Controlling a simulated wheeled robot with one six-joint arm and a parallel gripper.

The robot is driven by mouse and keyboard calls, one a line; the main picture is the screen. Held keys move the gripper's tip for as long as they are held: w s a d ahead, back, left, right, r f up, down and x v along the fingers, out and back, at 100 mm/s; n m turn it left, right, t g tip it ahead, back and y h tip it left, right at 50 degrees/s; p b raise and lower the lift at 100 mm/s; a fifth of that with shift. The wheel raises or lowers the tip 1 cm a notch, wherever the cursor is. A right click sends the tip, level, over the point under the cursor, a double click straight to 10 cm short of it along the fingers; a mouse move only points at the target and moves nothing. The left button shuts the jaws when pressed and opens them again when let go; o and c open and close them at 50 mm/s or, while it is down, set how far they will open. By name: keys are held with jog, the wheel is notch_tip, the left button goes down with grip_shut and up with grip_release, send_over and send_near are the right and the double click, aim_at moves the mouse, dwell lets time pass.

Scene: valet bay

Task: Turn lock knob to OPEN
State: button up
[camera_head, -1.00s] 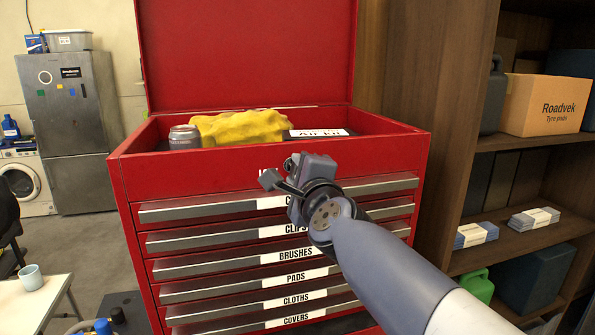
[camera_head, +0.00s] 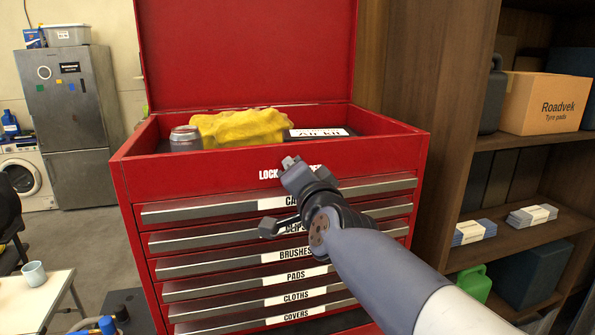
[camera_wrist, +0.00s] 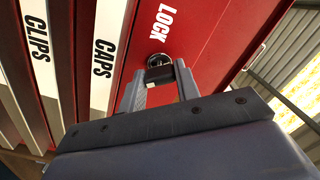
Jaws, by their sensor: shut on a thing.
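The lock knob (camera_wrist: 159,59) shows in the wrist view as a small dark knob on the red front panel of the tool chest, beside the white word LOCK (camera_wrist: 168,22). My gripper (camera_wrist: 159,77) is shut on the knob, with one finger on each side. In the head view my gripper (camera_head: 291,163) is at the panel above the top drawer and hides the knob. LOCK (camera_head: 268,174) is readable just left of my gripper. A bit of white lettering shows to its right, too covered to read. I cannot tell the knob's exact angle.
The red tool chest (camera_head: 190,172) has labelled drawers with metal handles below my gripper. A wooden shelf (camera_head: 530,235) stands close on the right.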

jog(key=shift+f+n, duration=0.1)
jog(key=shift+n, duration=0.6)
jog(key=o, duration=1)
jog(key=shift+p+v, duration=1.5)
jog(key=shift+v, duration=3.9)
jog(key=shift+w, duration=0.1)
